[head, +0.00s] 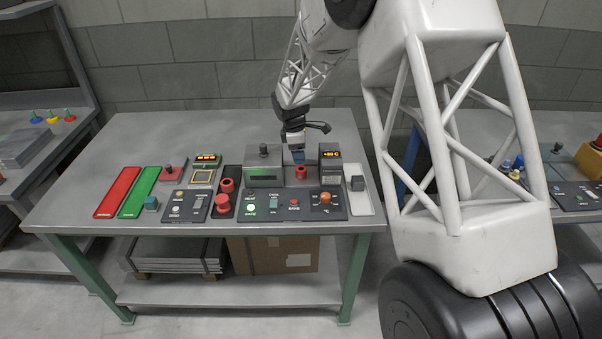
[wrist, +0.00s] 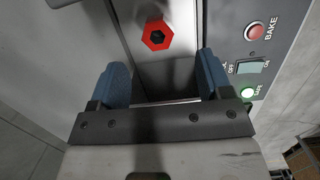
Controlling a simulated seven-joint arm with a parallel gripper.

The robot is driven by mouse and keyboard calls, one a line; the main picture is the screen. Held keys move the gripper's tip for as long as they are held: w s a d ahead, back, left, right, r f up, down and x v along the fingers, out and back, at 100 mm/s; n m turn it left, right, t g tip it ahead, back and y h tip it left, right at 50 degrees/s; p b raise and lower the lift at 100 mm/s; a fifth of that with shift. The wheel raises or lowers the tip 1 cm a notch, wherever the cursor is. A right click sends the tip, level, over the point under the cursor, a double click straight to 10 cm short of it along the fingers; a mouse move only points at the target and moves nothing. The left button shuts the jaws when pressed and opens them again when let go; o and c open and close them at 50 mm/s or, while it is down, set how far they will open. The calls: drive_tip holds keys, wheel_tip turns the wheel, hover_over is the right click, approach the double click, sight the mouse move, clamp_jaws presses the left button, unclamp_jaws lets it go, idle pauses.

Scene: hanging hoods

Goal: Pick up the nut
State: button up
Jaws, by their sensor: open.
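The nut (wrist: 157,46) is a red hexagonal ring with a dark hole. In the wrist view it lies flat on a grey strip, beyond the fingertips at top centre. In the head view the nut (head: 300,173) is a small red shape between two boxy devices, just below my gripper (head: 297,156). My gripper is open and empty. In the wrist view its two blue fingers (wrist: 165,82) stand wide apart, with the nut ahead of the gap and not between them.
A grey box (head: 263,174) stands left of the nut and a dark display unit (head: 331,171) right of it. A control panel (head: 290,206) with BAKE and SAFE buttons lies in front. Red knobs (head: 223,202) stand further left. The table's back (head: 180,128) is clear.

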sight(301, 169)
drive_tip(key=shift+w+a+f, duration=0.2)
drive_tip(key=shift+w+f, duration=0.1)
drive_tip(key=shift+f, duration=0.1)
drive_tip(key=shift+d+f, duration=0.2)
drive_tip(key=shift+f, duration=1.05)
drive_tip(key=shift+d+f, duration=0.15)
drive_tip(key=shift+f, duration=1.15)
drive_tip(key=shift+d+f, duration=0.15)
drive_tip(key=shift+f, duration=1.15)
drive_tip(key=c, duration=1.1)
